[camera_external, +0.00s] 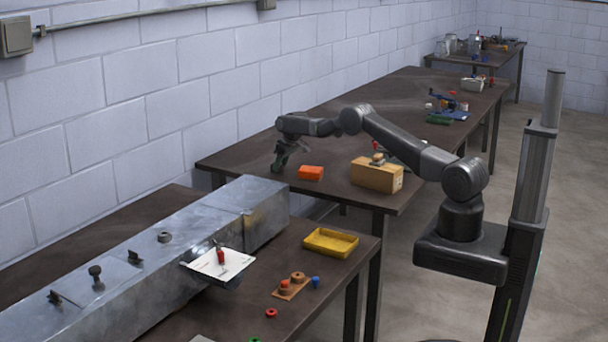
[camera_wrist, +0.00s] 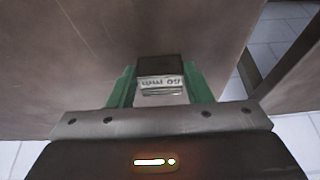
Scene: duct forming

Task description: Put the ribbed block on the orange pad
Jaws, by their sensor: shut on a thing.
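My gripper (camera_external: 280,163) is over the near left end of the far dark table. In the wrist view its green fingers (camera_wrist: 160,92) are shut on a dark block with a pale printed label (camera_wrist: 160,82), which I take to be the ribbed block; its ribs are not clear. In the external view the held block is too small to tell from the fingers. The orange pad (camera_external: 311,173) lies on the table a little to the right of my gripper, apart from it. It does not show in the wrist view.
A tan box (camera_external: 377,176) with small parts on top stands right of the pad, near the table edge. The metal duct (camera_external: 240,204) and a yellow tray (camera_external: 331,255) are nearer the camera. Blue and green parts (camera_external: 449,111) lie farther back. Bare tabletop lies between.

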